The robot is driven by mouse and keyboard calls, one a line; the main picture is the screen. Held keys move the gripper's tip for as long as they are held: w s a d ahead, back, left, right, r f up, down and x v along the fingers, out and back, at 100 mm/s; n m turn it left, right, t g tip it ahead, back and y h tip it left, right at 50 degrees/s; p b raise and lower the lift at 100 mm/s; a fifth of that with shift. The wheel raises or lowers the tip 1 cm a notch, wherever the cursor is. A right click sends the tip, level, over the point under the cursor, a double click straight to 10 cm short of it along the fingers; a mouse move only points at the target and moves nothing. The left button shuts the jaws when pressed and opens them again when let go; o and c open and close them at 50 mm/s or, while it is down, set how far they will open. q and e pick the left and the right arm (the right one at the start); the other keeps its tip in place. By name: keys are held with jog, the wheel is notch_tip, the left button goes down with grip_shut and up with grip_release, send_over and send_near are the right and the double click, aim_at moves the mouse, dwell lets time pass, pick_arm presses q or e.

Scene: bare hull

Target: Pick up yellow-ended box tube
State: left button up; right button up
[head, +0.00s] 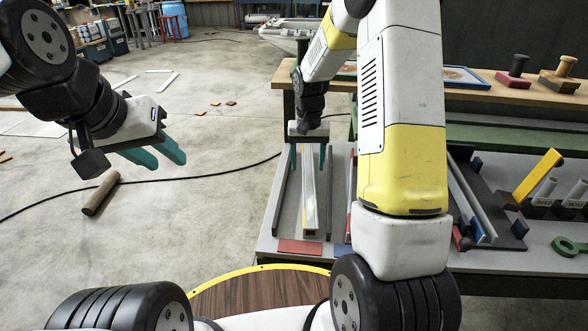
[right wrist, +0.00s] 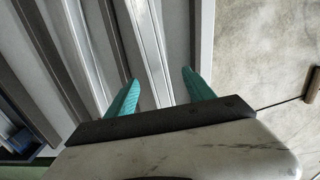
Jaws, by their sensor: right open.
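A long pale metal box tube (head: 310,198) lies lengthwise on the grey workbench, with a faint yellow mark near its front part. In the right wrist view, a pale tube (right wrist: 148,45) runs between the two teal fingers. My right gripper (head: 308,157) points down over the far part of the tube. Its fingers are apart, one on each side of the tube, and I cannot tell how far above the bench they are. The yellow end is not clear in the right wrist view. My left gripper (head: 158,156) hangs empty over the floor at the left, fingers apart.
Dark rails lie beside the tube, and a red pad (head: 300,247) is at its near end. My right arm hides part of the bench. A brown cylinder (head: 100,193) lies on the floor.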

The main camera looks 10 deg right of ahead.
aim_at(309, 178)
jog(key=f, duration=0.6)
jog(key=shift+s+d+f, duration=0.15)
jog(key=shift+d+f, duration=0.1)
jog(key=shift+f, duration=0.05)
grip_shut()
